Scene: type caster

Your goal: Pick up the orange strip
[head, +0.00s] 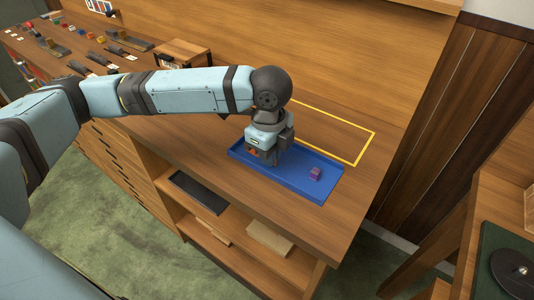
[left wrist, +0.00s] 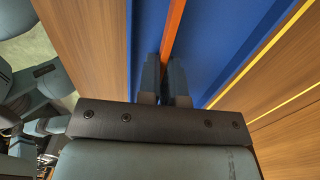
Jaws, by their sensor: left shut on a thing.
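The orange strip (left wrist: 173,27) shows in the left wrist view, running up from between my left gripper's fingers over the blue tray (left wrist: 215,35). My left gripper (left wrist: 166,78) is shut on the strip. In the head view my left gripper (head: 266,155) points down at the left part of the blue tray (head: 322,191). Only a small bit of orange shows by its fingertips there, and the rest of the strip is hidden. I cannot tell whether the strip touches the tray floor. My right gripper is not in view.
A small purple block (head: 315,173) lies in the tray's right part. A yellow outline (head: 372,143) marks the counter behind the tray. Small blocks and strips lie along the counter at the far left, near a wooden box (head: 183,53). A dark tray (head: 200,191) sits on the shelf below.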

